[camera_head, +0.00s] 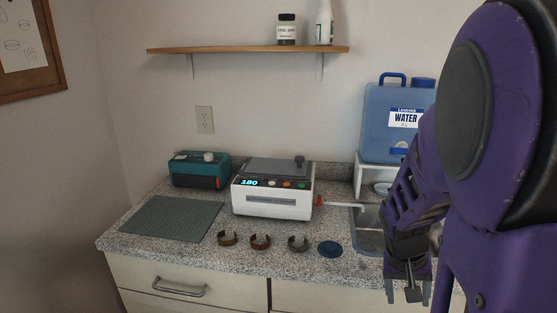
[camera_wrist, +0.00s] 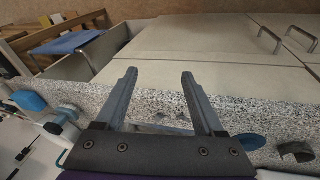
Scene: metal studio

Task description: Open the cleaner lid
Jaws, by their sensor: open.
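The ultrasonic cleaner (camera_head: 271,207) is a white box with a lit display and coloured buttons, standing on the counter in the head view. Its grey lid (camera_head: 275,167) lies closed on top, with a dark knob (camera_head: 299,161) at the right end. My gripper (camera_head: 410,296) hangs at the right, over the counter's front edge by the sink, well apart from the lid. In the wrist view my gripper (camera_wrist: 158,80) is open, with nothing between its two fingers. The lid cannot be made out in the wrist view.
Several ring-like cuffs (camera_head: 260,242) and a blue disc (camera_head: 330,248) lie before the cleaner. A grey-green mat (camera_head: 172,219) and a teal device (camera_head: 198,170) are left. The sink (camera_head: 370,240) and blue water container (camera_head: 390,115) are right. A shelf (camera_head: 240,49) hangs above.

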